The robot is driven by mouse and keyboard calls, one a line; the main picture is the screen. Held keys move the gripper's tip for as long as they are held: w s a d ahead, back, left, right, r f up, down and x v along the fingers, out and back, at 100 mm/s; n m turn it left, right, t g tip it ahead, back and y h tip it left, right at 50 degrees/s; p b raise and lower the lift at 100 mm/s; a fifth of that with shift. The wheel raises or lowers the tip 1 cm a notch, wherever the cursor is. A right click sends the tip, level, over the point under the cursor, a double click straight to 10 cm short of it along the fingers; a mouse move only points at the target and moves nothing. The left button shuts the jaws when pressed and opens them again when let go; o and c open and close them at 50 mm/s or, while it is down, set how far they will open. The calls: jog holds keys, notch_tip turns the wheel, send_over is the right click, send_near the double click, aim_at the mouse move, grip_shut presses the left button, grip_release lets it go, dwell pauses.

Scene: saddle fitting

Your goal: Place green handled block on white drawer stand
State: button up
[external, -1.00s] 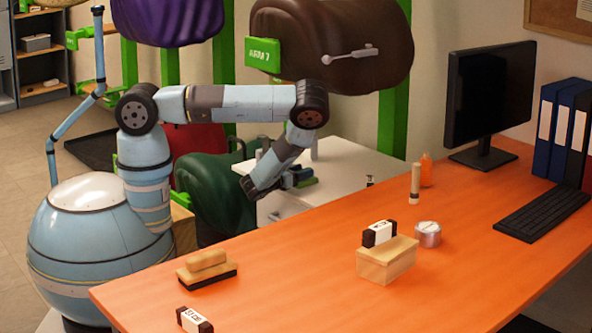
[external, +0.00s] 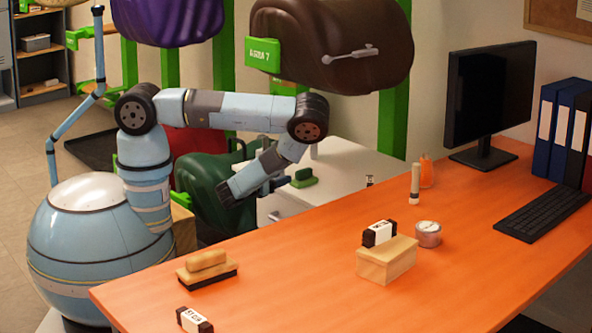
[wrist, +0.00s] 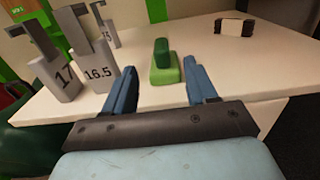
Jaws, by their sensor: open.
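The green handled block (external: 304,178) stands upright on the top of the white drawer stand (external: 345,172). In the wrist view the block (wrist: 165,66) sits on the white top (wrist: 215,85), straight ahead between my two blue fingers and beyond their tips. My gripper (wrist: 160,80) is open and empty. In the external view my gripper (external: 228,192) is to the left of the block, at the near left side of the stand, and clear of the block.
Grey gauges marked 17 (wrist: 62,75) and 16.5 (wrist: 97,70) stand left of the block. A black-and-white block (wrist: 235,27) lies at the far right of the stand. The orange table (external: 300,260) is in front. A dark green saddle (external: 205,190) is beside the stand.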

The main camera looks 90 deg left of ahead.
notch_tip(320, 180, up, 23)
jog(key=n+g+y, duration=0.8)
jog(key=n+g, duration=0.5)
jog(key=n, duration=0.1)
jog(key=s+d+r+n+g+h, duration=0.5)
jog(key=s+r+n+g+h, duration=0.15)
jog(key=r+n, duration=0.3)
jog(key=s+d+r+n+t+h, duration=0.1)
jog(key=s+d+r+t+h, duration=0.3)
jog(key=d+r, duration=0.5)
jog(key=s+d+r+n+t+h, duration=0.2)
jog(key=d+r+t+h, duration=0.6)
jog(key=d, duration=0.9)
notch_tip(320, 180, up, 2)
jog(key=shift+s+r+h, duration=0.15)
jog(key=shift+s+h, duration=1)
jog(key=shift+h, duration=0.1)
